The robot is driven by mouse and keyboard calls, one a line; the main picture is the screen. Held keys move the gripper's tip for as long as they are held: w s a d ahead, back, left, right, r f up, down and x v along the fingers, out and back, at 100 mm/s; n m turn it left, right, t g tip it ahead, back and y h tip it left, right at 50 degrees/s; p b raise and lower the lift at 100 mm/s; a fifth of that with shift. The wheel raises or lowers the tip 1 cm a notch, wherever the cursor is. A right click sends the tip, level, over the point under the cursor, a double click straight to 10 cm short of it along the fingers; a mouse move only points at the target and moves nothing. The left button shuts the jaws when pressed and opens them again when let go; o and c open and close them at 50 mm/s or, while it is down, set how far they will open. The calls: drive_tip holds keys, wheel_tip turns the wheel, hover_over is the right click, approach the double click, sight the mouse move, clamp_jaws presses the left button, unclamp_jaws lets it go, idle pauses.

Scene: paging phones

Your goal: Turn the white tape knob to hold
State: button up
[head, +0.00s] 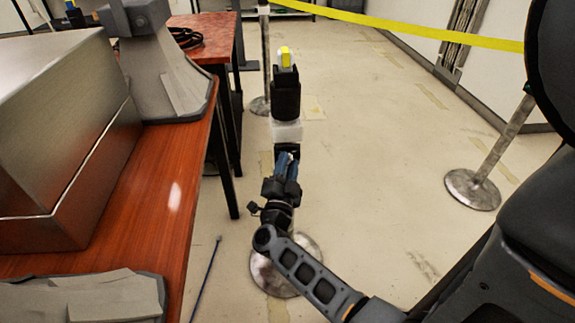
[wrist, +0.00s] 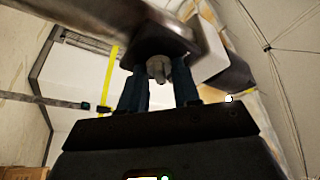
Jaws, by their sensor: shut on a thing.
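My gripper (head: 288,163) has its blue fingers raised at the near side of a stanchion head, just below a white block (head: 287,132) and a black cylinder (head: 286,98). In the wrist view, my gripper (wrist: 160,82) is shut on a pale, shaded, knob-like piece (wrist: 158,69), which appears to be the white tape knob. A dark collar and a blurred metal part (wrist: 150,22) lie just behind it. In the head view the gripper hides the knob, and its setting cannot be read. A white and yellow piece (head: 286,57) tops the black cylinder.
A reddish table (head: 150,215) with a metal box (head: 60,120) stands close on the left. A round stanchion base (head: 305,285) is below my arm. Another stanchion (head: 473,190) stands at right. Yellow tape (head: 440,34) crosses the back. The floor to the right is largely clear.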

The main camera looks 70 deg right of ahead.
drive_tip(key=shift+f, duration=0.1)
drive_tip(key=o, duration=0.7)
drive_tip(key=shift+a, duration=0.1)
drive_tip(key=v, duration=0.7)
drive_tip(key=shift+a, duration=0.3)
drive_tip(key=shift+f, duration=0.1)
